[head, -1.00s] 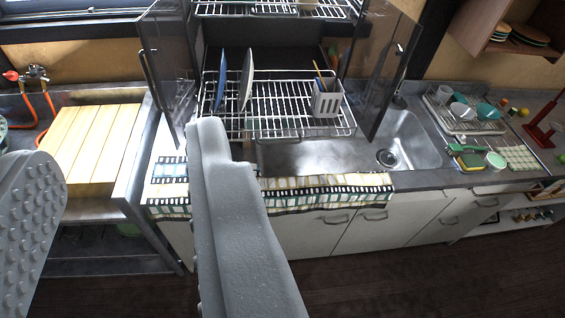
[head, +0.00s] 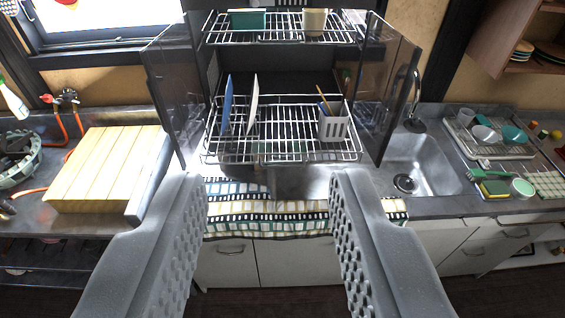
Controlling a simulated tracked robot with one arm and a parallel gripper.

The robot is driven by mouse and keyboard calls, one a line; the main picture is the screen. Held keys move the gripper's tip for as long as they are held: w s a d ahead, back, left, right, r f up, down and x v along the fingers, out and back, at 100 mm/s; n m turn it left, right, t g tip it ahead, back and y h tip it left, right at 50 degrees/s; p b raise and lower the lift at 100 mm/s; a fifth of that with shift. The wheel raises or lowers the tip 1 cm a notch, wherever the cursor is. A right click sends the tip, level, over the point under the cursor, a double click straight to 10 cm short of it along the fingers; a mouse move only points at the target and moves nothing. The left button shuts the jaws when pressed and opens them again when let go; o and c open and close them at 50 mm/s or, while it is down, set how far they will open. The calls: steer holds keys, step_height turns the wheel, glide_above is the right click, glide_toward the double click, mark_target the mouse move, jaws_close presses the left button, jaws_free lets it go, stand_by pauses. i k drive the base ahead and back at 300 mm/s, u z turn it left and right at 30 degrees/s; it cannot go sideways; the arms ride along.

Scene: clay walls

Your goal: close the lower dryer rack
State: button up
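The lower dryer rack (head: 285,153) is a wire shelf that sticks out from the front of a dark cabinet, between its two open glass doors. It bears a blue plate (head: 227,104) and a white plate (head: 253,102) standing upright, and a white utensil holder (head: 333,125) at its right. The upper rack (head: 280,38) is above, with a green container and a beige cup. My gripper (head: 265,180) is open and empty, its fingers wide apart, in front of the rack. I see no contact with the rack.
The left glass door (head: 172,95) and right glass door (head: 390,85) stand open either side of the rack. A patterned cloth (head: 265,213) hangs over the counter edge below. A sink (head: 425,165) and dish tray (head: 487,140) are right; a wooden board (head: 105,165) is left.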

mark_target(303, 161)
steer(key=z, duration=0.05)
steer(key=i, duration=1)
steer(key=z, duration=0.1)
steer(key=k, duration=0.6)
steer(key=u, duration=0.15)
steer(key=i, duration=0.45)
